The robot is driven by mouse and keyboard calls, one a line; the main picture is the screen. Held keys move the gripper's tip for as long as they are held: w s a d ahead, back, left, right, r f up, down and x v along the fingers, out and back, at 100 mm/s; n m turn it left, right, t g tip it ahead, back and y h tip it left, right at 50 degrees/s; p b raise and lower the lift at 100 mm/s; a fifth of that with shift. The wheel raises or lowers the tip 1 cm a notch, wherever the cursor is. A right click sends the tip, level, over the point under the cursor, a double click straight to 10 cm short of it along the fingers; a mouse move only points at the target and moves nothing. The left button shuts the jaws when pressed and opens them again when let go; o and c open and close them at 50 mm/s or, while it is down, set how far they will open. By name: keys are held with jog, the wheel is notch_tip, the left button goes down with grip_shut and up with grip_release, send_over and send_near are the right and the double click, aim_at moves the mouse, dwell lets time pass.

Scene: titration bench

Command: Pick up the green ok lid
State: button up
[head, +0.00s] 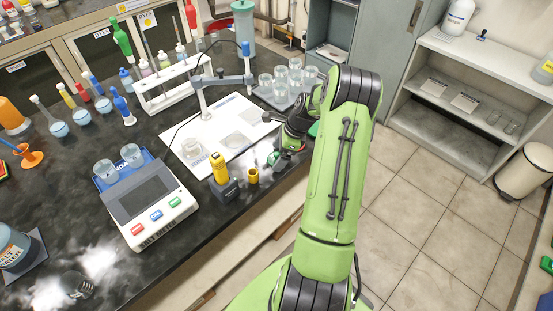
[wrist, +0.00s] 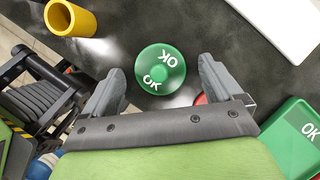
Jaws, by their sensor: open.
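The green OK lid (wrist: 160,69) is a round green disc with a raised centre and white OK lettering. It lies on the dark bench top in the wrist view. My gripper (wrist: 160,76) is open, with one grey finger to the left of the lid and one to the right. The lid appears between and slightly beyond the fingers, with nothing held. Whether the fingers are at the lid's height I cannot tell. In the head view my arm ends low over the bench's right edge, and the lid cannot be made out clearly there.
A yellow cylinder (wrist: 70,18) stands left of the lid. A green OK box (wrist: 294,140) is at right, and a red object (wrist: 201,99) is partly hidden behind the right finger. A white board (head: 220,130), a scale (head: 147,207) and a glassware tray (head: 278,101) are nearby.

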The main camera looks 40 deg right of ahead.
aim_at(279, 154)
jog(key=c, duration=1.1)
notch_tip(279, 154, up, 10)
jog(key=shift+r+p, duration=0.1)
jog(key=shift+p, duration=0.8)
